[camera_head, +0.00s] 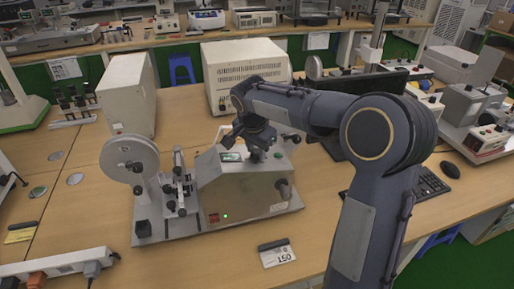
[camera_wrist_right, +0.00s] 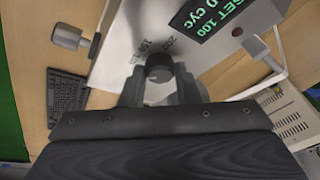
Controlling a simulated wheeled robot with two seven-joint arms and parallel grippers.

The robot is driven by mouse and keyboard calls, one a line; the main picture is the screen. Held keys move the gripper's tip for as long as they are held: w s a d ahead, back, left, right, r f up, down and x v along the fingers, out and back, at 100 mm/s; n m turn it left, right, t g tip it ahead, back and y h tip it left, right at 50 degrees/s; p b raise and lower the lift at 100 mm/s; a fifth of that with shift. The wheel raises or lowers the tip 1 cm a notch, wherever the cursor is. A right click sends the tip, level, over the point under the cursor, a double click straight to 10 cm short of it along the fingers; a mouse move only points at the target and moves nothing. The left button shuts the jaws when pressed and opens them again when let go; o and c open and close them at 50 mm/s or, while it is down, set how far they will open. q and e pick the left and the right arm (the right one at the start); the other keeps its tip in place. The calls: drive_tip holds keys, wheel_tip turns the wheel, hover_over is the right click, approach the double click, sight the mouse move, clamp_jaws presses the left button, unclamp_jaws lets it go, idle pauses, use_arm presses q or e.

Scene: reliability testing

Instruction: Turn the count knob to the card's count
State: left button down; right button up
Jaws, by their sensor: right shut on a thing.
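The count card (camera_head: 277,253) lies on the table in front of the test machine (camera_head: 240,193) and reads 150. The machine's dark count knob (camera_wrist_right: 158,66) is between the fingers of my right gripper (camera_wrist_right: 159,82), which is shut on it. Printed numbers, among them 200 and 150, curve beside the knob. The display (camera_wrist_right: 205,18) beside it shows a target of 100 and 0 cycles. In the head view my right gripper (camera_head: 257,146) points down onto the machine's top and hides the knob. My left gripper is not in view.
A large wheel (camera_head: 130,158) and a clamp fixture (camera_head: 180,185) stand left of the knob. A power strip (camera_head: 60,265) lies front left.

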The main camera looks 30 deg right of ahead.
drive_tip(key=m, duration=0.1)
drive_tip(key=m+g+p, duration=0.1)
drive_tip(key=shift+w+r+m, duration=0.15)
drive_tip(key=shift+m, duration=0.25)
drive_tip(key=m+g+p, duration=0.1)
drive_tip(key=m+p, duration=0.1)
drive_tip(key=shift+w+m, duration=0.1)
drive_tip(key=shift+m, duration=0.2)
drive_tip(key=m+g+p, duration=0.2)
drive_tip(key=m, duration=0.1)
drive_tip(key=shift+w+m+p, duration=0.15)
drive_tip(key=shift+m+p, duration=0.25)
drive_tip(key=shift+m+g+p, duration=0.4)
drive_tip(key=shift+m+p, duration=0.35)
drive_tip(key=shift+m, duration=0.25)
drive_tip(key=o, duration=1)
drive_tip(key=shift+c, duration=0.2)
